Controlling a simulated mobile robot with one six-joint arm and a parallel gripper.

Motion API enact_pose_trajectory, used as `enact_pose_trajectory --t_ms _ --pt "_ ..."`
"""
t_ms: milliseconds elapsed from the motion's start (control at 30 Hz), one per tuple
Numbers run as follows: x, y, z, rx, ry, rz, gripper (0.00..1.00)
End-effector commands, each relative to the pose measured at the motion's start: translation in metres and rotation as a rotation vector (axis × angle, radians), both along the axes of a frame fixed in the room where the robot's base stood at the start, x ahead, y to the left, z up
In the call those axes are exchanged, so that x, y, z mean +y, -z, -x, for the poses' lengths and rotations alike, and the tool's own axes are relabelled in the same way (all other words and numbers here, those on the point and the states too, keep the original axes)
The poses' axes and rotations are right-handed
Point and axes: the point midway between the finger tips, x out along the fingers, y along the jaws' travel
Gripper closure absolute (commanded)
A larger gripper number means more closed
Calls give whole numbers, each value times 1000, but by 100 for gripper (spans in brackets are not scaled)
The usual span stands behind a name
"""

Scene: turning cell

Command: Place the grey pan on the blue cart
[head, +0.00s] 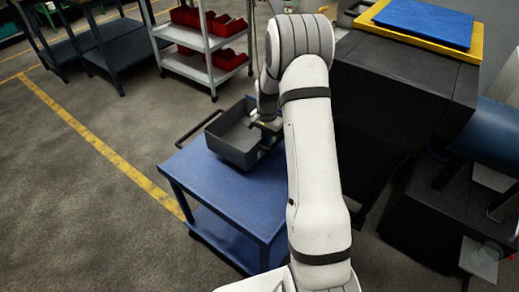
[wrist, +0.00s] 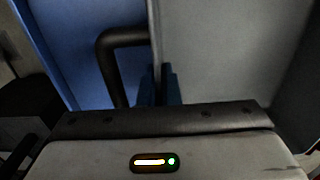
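The grey pan (head: 232,153) is a deep rectangular tray at the far end of the blue cart's top (head: 225,195). It looks level; I cannot tell whether its base touches the top. My gripper (head: 266,124) is at the pan's right side, partly hidden by my arm. The pan's grey surface (wrist: 225,50) fills the right there, with blue cart surface (wrist: 70,40) on the left.
A black machine (head: 400,95) with a blue-topped yellow tray (head: 425,22) stands close on the right. A shelf cart (head: 205,70) with red bins and blue-grey tables (head: 115,45) stand behind. The cart's near top is bare. Floor at left is clear.

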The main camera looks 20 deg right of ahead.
Motion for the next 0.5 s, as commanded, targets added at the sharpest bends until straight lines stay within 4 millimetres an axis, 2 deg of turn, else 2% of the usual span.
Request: enact_pose_trajectory --t_ms 167,333,500 --pt "0 14 0 0 0 0 100" --pt "-1 38 0 0 0 0 100" --pt "-1 42 -1 -3 0 0 100"
